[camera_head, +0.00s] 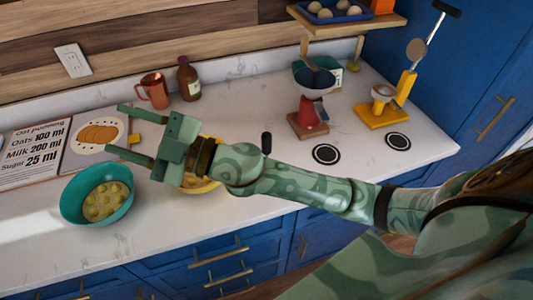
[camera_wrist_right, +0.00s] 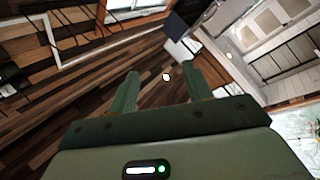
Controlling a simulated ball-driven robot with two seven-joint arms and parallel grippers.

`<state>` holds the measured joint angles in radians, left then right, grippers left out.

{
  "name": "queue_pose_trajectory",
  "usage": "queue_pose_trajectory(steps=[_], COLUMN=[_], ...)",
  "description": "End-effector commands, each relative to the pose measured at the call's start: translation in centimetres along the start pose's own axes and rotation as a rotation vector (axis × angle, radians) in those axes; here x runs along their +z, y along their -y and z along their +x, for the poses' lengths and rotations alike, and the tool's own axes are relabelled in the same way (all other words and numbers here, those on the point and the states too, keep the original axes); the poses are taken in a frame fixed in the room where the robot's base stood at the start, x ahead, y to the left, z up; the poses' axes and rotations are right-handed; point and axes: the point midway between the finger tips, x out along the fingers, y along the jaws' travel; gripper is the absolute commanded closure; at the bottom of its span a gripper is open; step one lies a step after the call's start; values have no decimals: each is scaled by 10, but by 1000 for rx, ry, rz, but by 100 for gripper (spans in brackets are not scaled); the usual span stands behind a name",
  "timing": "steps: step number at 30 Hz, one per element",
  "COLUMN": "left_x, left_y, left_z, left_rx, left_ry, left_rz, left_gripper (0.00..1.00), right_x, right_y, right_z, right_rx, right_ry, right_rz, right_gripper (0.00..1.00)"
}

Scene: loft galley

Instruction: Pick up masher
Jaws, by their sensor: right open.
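No masher can be made out for certain. A small upright black handle-like piece (camera_head: 266,143) shows just behind my right forearm, and whatever is below it is hidden by the arm; it may be the masher's handle. My right gripper (camera_head: 115,129) is open and empty above the counter, left of that piece, with its fingers pointing left. In the right wrist view the open fingers (camera_wrist_right: 160,85) have nothing between them, and only the room and wooden floor show beyond. A teal bowl (camera_head: 68,200) with yellowish lumps stands below the gripper. My left gripper is not in view.
A yellow bowl (camera_head: 205,187) is partly hidden under my right wrist. A copper mug (camera_head: 155,91) and brown bottle (camera_head: 188,80) stand at the back. A red-based scale (camera_head: 308,113) and a yellow press-like device (camera_head: 402,90) stand right.

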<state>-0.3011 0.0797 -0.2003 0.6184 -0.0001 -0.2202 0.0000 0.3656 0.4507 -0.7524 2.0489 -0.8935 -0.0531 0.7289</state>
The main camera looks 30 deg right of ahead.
Motion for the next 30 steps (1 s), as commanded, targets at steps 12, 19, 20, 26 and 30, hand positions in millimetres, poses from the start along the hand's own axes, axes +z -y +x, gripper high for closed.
queue_pose_trajectory(steps=[12,19,20,26,30], left_x=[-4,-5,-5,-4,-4], left_y=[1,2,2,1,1], left_z=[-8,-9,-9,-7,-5], left_rx=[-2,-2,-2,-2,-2], left_ry=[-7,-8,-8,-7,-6], left_rz=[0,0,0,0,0], left_gripper=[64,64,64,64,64], right_x=[95,120,121,139,164], right_y=[-22,-132,-137,-127,-103], right_z=[-125,-194,-198,-214,-226], right_rx=[-1428,-1349,-1335,-1318,-1319], right_ry=[639,1320,1357,1418,1416], right_rz=[-112,-3,8,27,26], right_gripper=[50,50,50,50,50])
